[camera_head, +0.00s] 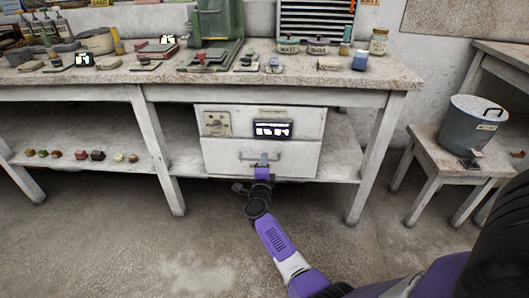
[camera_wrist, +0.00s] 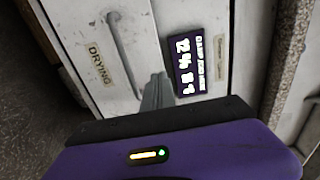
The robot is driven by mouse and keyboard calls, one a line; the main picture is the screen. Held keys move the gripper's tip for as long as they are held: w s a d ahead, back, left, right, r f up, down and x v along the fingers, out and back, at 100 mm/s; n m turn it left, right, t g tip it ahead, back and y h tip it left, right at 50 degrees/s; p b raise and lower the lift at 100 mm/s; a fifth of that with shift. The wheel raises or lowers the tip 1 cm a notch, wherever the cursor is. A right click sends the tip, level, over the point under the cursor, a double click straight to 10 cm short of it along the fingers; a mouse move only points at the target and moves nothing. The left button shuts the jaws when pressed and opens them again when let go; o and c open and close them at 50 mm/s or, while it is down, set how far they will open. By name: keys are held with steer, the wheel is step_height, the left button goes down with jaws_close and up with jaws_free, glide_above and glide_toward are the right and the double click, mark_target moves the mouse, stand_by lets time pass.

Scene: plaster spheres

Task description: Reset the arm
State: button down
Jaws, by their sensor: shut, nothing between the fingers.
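My gripper (camera_head: 262,162) is in front of the lower drawer of a white cabinet (camera_head: 222,160) under the workbench, with the arm reaching up from the bottom of the head view. In the wrist view my gripper's fingers (camera_wrist: 158,88) are together with nothing between them. They point at the cabinet front, beside a drawer handle (camera_wrist: 125,52) and a dark display panel (camera_wrist: 188,62). Whether the fingertips touch the front cannot be told. A "DRYING" label (camera_wrist: 100,64) is left of the handle.
The workbench top (camera_head: 110,76) above carries tools, tins and a green machine (camera_head: 217,25). A lower shelf (camera_head: 90,170) holds several small coloured pieces. A grey pot (camera_head: 472,125) stands on a low table at right. The floor (camera_head: 150,245) is clear at left.

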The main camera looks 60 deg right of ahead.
steer(key=p+v, duration=0.2)
steer(key=v, duration=0.4)
steer(key=shift+a, duration=0.25)
steer(key=shift+s, duration=0.1)
